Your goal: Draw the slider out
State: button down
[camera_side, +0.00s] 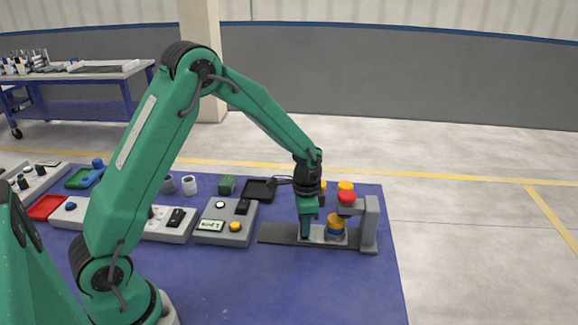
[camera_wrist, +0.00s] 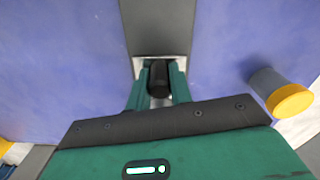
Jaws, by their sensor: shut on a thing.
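The slider (camera_side: 316,239) is a light grey block on a long dark track (camera_side: 273,234) at the right of the blue table. My gripper (camera_side: 305,231) reaches down at the slider's left end. In the wrist view my green fingers (camera_wrist: 158,70) are shut on a black handle (camera_wrist: 158,79), with the dark track (camera_wrist: 158,30) running away ahead. The handle is hidden behind the fingers in the side view.
A grey post (camera_side: 370,222) with a red-topped arm (camera_side: 347,196) overhangs the track's right end. A grey cylinder with a yellow end (camera_wrist: 290,100) is right of my gripper in the wrist view. A control box (camera_side: 225,222) and a black tray (camera_side: 259,190) lie left and behind. The front table is clear.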

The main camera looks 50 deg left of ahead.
jog(key=s+a, duration=0.6)
jog(key=a, duration=0.1)
jog(key=shift+s, duration=0.4)
jog(key=c, duration=1.3)
grip_release()
jog(key=shift+o, duration=0.2)
jog(key=shift+d, duration=0.1)
jog(key=shift+r, duration=0.2)
notch_tip(320, 180, up, 8)
jog(key=shift+f, duration=0.25)
jog(key=shift+r, duration=0.1)
